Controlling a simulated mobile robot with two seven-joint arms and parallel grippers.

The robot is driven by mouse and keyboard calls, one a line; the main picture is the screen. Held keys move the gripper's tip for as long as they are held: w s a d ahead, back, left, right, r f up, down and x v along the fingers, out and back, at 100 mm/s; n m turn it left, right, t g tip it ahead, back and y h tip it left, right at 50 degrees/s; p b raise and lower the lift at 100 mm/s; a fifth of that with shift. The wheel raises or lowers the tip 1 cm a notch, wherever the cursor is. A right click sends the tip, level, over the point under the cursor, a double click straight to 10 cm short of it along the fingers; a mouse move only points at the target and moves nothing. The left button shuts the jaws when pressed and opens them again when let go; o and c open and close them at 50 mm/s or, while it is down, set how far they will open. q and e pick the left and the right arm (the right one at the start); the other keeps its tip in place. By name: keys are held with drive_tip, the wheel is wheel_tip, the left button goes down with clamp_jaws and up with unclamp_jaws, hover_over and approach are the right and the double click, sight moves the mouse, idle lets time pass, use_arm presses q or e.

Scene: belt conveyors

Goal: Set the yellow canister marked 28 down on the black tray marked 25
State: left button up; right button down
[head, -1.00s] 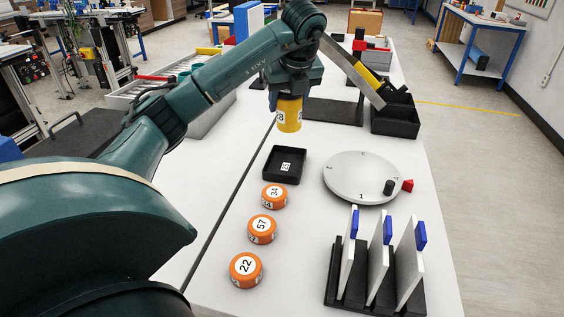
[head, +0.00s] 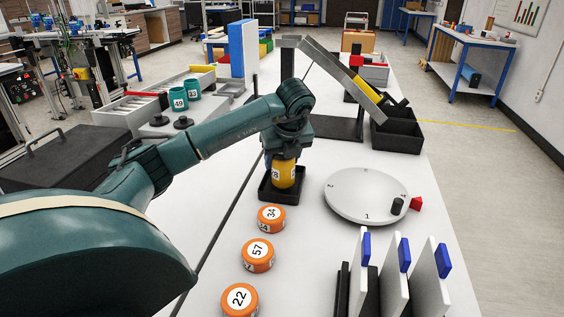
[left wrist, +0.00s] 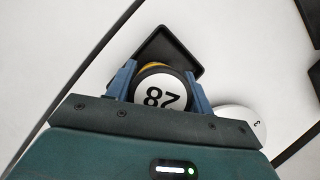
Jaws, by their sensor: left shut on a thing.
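The yellow canister marked 28 (head: 284,173) is upright at the black tray marked 25 (head: 281,198) in the head view. Its lower end is within the tray's outline; I cannot tell whether it touches the tray floor. My left gripper (head: 286,160) is above it, shut on the canister's upper part. In the left wrist view, the canister's white top with 28 (left wrist: 160,92) sits between the two blue fingers, with the tray (left wrist: 168,50) showing behind it. The tray's label is hidden. My right gripper is not in view.
Orange discs marked 34 (head: 271,218), 57 (head: 257,254) and 22 (head: 239,299) stand in front of the tray. A white turntable (head: 366,194) lies to the right. A black rack with white panels (head: 393,275) is at the front right. A chute and black bin (head: 397,134) stand behind.

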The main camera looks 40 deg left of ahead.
use_arm(q)
drive_tip(key=shift+f, duration=0.65)
drive_tip(key=o, duration=1.2)
drive_tip(key=shift+r, duration=0.1)
drive_tip(key=p+v, duration=0.1)
drive_tip(key=v, duration=1.1)
drive_tip(key=shift+p, duration=0.3)
